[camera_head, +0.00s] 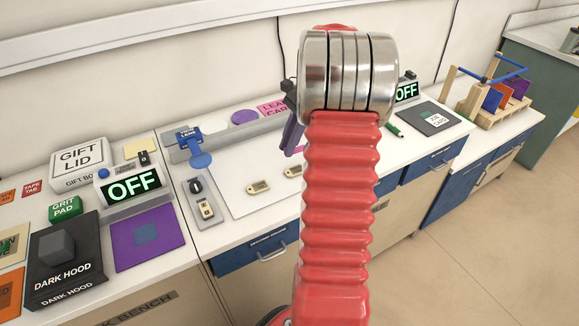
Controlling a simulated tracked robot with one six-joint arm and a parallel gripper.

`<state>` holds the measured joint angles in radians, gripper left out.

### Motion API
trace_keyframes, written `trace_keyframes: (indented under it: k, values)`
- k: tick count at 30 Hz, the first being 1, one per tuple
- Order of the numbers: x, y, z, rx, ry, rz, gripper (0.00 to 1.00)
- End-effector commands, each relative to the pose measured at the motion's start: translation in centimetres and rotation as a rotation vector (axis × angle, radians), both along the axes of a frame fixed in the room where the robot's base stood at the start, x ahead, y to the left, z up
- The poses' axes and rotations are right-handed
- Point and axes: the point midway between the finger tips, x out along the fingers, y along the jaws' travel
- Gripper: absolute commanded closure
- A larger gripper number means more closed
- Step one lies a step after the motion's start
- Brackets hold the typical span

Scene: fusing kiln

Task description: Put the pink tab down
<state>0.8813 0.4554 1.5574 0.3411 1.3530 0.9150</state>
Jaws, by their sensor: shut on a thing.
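My red arm with its silver wrist rings rises in front of the bench and hides much of my gripper (291,138). Only a dark, purplish part of the gripper shows at the arm's left edge, above the pale work board.
The pale board (240,200) has bare room around two small brass tags (258,187) (293,171). A blue lens piece (187,138) and purple disc (245,117) are behind. The dark hood (66,262) and purple mat (147,255) are left; a wooden rack (465,92) is right.

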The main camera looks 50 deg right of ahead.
Motion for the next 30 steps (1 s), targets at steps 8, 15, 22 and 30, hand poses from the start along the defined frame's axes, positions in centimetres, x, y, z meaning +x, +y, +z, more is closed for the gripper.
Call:
trace_keyframes:
  k: [8,15,22,30]
  values:
    - [0.0,0.1,-2.8,0.001,0.0,0.001,1.0]
    - [0.0,0.1,-2.8,0.0,0.0,0.002,1.0]
    - [0.0,0.1,-4.8,0.003,0.002,0.002,1.0]
    - [0.1,0.1,-7.7,0.001,0.001,0.003,1.0]
